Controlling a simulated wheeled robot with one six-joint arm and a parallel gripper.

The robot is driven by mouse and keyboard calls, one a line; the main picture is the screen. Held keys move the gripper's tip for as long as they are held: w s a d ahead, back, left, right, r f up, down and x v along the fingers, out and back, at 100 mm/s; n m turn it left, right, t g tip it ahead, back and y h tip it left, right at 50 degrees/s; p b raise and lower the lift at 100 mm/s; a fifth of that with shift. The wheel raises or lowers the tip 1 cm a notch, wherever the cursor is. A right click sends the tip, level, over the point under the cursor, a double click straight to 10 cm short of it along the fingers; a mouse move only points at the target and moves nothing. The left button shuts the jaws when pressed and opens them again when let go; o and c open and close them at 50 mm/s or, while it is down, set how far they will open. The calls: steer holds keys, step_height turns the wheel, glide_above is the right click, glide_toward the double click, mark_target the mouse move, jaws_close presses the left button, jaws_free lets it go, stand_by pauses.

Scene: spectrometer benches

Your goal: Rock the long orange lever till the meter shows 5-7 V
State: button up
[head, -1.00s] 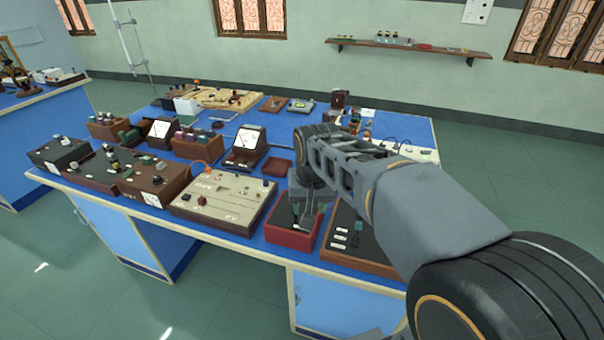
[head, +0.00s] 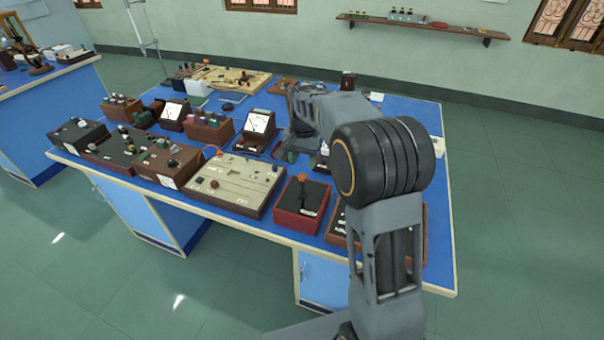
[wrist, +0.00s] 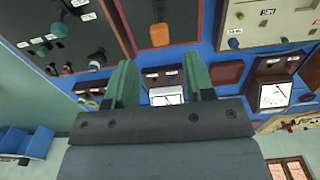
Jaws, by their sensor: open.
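The orange lever (head: 303,179) stands up from a black-topped red box (head: 297,221) at the bench's front edge. In the wrist view, the lever's orange end (wrist: 160,35) shows beyond the fingertips, apart from them. My gripper (wrist: 160,62) is open and empty, with its two green fingers spread. In the head view its green fingertips (head: 291,156) are behind the red box, partly hidden by my arm. A white-faced meter (head: 258,123) stands behind the beige panel; a second meter (wrist: 166,95) shows between my fingers in the wrist view. I cannot read either needle's value.
The beige panel (head: 238,181) stands left of the red box. A dark wood-framed box (head: 338,232) stands close on its right, partly behind my arm. Another meter (head: 172,112) and several knobbed boxes crowd the left. Little bench is free around the lever.

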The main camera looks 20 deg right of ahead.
mark_target(303, 174)
steer(key=shift+f, duration=3.1)
jaws_close()
